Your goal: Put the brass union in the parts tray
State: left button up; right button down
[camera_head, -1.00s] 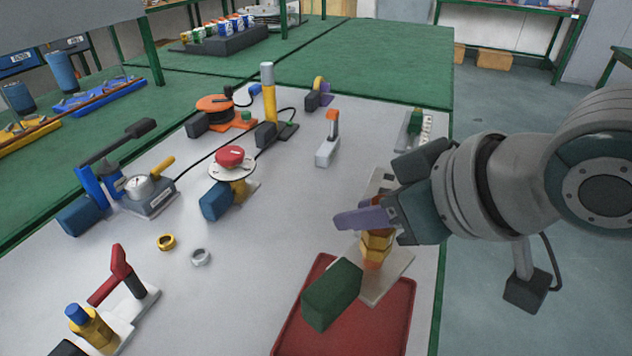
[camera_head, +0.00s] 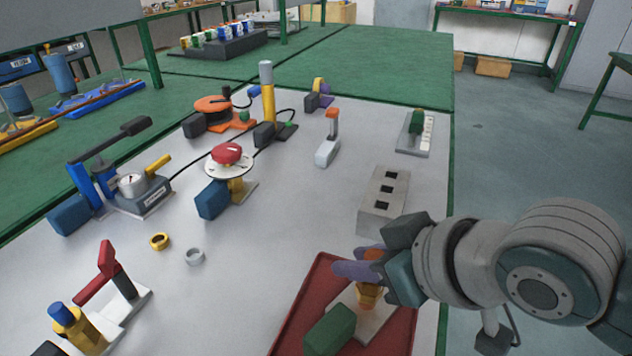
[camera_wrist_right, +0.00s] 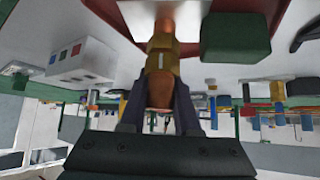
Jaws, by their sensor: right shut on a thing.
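The brass union (camera_head: 369,297) has a hexagonal brass body with copper-coloured ends. It stands upright on a pale plate (camera_head: 383,318) beside a dark green block (camera_head: 330,331). In the right wrist view the fingers (camera_wrist_right: 158,108) flank the brass body (camera_wrist_right: 161,60), with the plate and green block (camera_wrist_right: 235,38) beyond. The red parts tray (camera_head: 300,293) lies under them at the table's front right. Plate and block are over the tray; I cannot tell whether they touch its floor. My left gripper is not in view.
A grey block with square holes (camera_head: 383,203) stands just behind the tray. A red-handled valve (camera_head: 104,275) is at the front left. The table between the rings and the tray is clear.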

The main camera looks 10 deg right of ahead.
jog(key=c, duration=0.6)
grip_release()
jog(key=shift+c, duration=0.2)
jog(key=shift+r, duration=0.2)
jog(key=p+v, duration=0.4)
jog(key=v, duration=0.7)
jog(key=s+d+m+g+h, duration=0.3)
jog(key=s+g+h, duration=0.15)
jog(key=s, duration=0.85)
notch_tip(320, 180, up, 46)
jog(key=p, duration=4.7)
jog(key=shift+d+y, duration=0.15)
jog(key=shift+y, duration=0.3)
